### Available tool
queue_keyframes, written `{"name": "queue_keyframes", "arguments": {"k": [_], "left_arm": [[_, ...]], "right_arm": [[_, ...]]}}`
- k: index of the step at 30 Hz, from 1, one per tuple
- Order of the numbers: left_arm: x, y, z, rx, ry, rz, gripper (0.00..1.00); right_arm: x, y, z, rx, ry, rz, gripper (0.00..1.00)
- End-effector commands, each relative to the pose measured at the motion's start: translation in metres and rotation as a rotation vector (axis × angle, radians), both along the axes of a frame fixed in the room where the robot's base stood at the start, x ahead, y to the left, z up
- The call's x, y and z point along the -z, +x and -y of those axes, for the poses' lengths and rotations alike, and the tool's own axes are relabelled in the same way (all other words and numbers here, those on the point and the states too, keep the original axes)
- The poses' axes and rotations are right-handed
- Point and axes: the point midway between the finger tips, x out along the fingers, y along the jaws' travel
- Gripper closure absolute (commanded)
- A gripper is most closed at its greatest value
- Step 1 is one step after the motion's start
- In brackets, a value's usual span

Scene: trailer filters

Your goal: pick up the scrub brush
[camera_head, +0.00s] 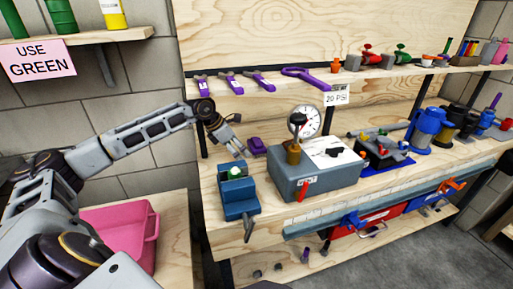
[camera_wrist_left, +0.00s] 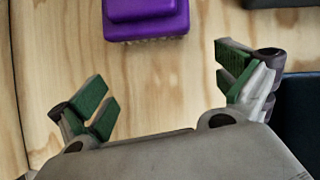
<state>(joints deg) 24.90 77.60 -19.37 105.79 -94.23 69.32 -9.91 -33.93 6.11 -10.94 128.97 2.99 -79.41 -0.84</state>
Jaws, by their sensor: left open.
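The scrub brush is a small purple block (camera_head: 256,146) lying on the wooden workbench, just left of the grey pump box. It also shows in the left wrist view (camera_wrist_left: 146,18) at the top, with pale bristles along its lower edge. My left gripper (camera_head: 240,153) is above the bench, close to the brush on its left in the head view. In the left wrist view its green-padded fingers (camera_wrist_left: 165,88) are wide apart with only bare wood between them. The brush lies beyond the fingertips, not between them. My right gripper is not in view.
A blue vise (camera_head: 238,195) stands just in front of the brush. The grey box (camera_head: 318,175) with gauge and red lever is to the right. A pink bin (camera_head: 122,228) sits at lower left.

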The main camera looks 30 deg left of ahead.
Motion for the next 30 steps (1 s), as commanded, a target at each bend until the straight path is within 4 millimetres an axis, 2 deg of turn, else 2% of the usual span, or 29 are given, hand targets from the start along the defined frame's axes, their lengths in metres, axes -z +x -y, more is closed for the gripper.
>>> {"name": "queue_keyframes", "arguments": {"k": [18,30], "left_arm": [[-0.001,0.026,0.015,0.000,-0.002,0.001,0.00],[0.000,0.029,0.016,0.000,0.001,0.000,0.00]], "right_arm": [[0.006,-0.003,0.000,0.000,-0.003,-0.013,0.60],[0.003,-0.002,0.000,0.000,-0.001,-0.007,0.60]]}}
